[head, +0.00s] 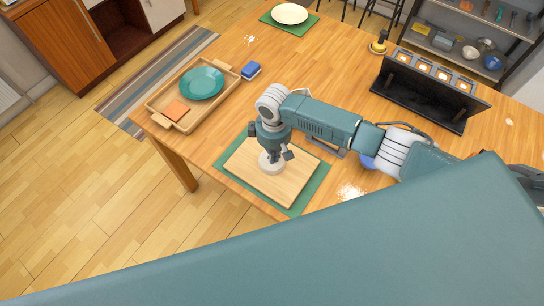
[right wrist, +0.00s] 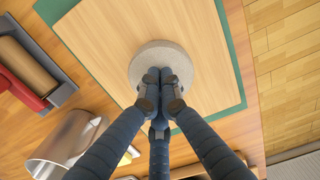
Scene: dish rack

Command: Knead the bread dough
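The bread dough (head: 271,167) is a pale, flat round piece on the wooden board (head: 297,180), near the table's front edge. In the right wrist view the dough (right wrist: 160,54) shows as a light grey disc on the board. My right gripper (head: 272,154) is directly over the dough and points down. In the right wrist view the fingertips of the right gripper (right wrist: 160,85) are bunched together over the near part of the dough. They seem to touch its top; the exact contact is hidden. Nothing shows between them. My left gripper is not in view.
A green mat (head: 314,188) lies under the board. A wooden tray (head: 158,102) with a teal plate (head: 202,82) and an orange square (head: 177,110) is at left. A dark rack (head: 425,96) stands at the back right.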

